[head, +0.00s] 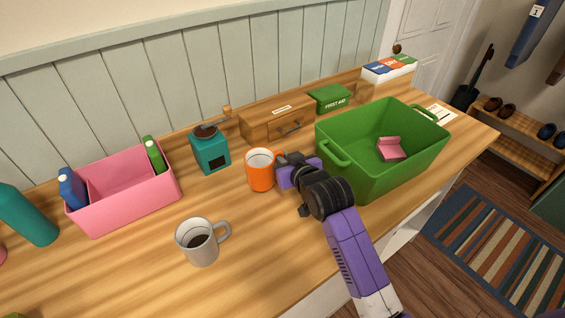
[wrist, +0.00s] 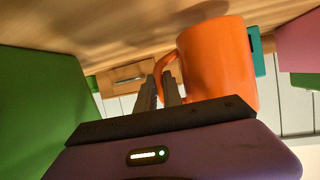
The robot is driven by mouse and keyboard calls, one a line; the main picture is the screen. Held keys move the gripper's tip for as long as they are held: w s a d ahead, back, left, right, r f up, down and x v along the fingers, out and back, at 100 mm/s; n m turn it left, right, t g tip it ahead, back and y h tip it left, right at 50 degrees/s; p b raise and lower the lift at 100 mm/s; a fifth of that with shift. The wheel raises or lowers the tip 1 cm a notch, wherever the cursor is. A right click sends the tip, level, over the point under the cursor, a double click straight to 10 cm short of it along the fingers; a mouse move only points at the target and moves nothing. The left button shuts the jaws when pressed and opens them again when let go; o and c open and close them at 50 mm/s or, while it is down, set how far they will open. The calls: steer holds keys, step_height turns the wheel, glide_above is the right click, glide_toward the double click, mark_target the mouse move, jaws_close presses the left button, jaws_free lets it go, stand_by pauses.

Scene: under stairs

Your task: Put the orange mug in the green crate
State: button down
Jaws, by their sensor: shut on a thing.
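The orange mug (head: 260,171) is upright on the wooden counter, left of the green crate; I cannot tell whether its base touches the counter. My gripper (head: 283,162) is at the mug's right side, shut on its handle. In the wrist view the fingers (wrist: 160,90) close around the handle of the orange mug (wrist: 217,62). The green crate (head: 378,172) stands just right of my gripper, open at the top, with a small pink object (head: 391,149) inside. The crate's green wall also shows at the left of the wrist view (wrist: 40,110).
A grey mug with dark liquid (head: 199,244) stands in front. A teal grinder (head: 210,151) is left of the orange mug. A pink bin (head: 130,205) holds bottles.

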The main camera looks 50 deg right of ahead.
steer(key=shift+f, duration=0.9)
steer(key=shift+f, duration=0.1)
steer(key=c, duration=1.5)
jaws_free()
steer(key=shift+s+a, duration=0.15)
steer(key=shift+s, duration=0.1)
steer(key=b+v, duration=0.1)
steer(key=v, duration=1)
steer(key=shift+s+r, duration=0.15)
steer(key=shift+r, duration=0.1)
steer(key=shift+a, duration=0.1)
